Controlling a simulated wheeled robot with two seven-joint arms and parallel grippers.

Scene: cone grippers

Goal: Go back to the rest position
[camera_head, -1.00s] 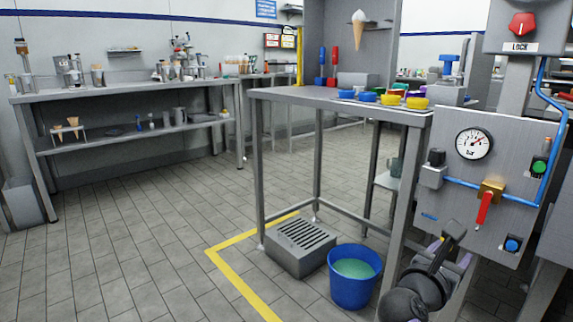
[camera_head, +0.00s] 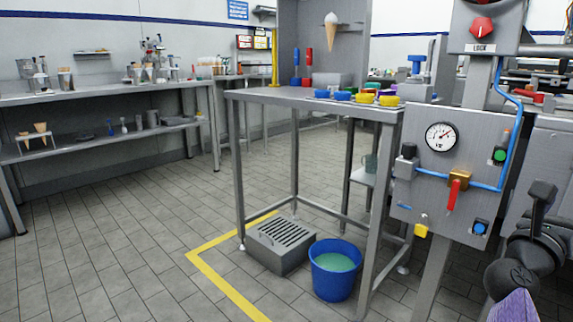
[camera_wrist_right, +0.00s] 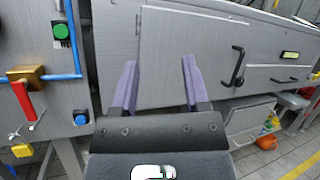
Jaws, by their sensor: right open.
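My right gripper (camera_wrist_right: 159,78) shows in the right wrist view with its two purple fingers apart and nothing between them. It points toward a grey cabinet front (camera_wrist_right: 200,60) with black handles. In the head view my dark right wrist is at the lower right, with part of a purple finger at the bottom edge. My left gripper is not in view.
A grey panel (camera_head: 411,185) with a gauge (camera_head: 441,136), red lever (camera_head: 455,196) and yellow tag (camera_head: 421,231) stands left of my right arm. A blue bucket (camera_head: 333,282) and grated box (camera_head: 281,255) sit by the steel table (camera_head: 270,95). Floor at left is clear.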

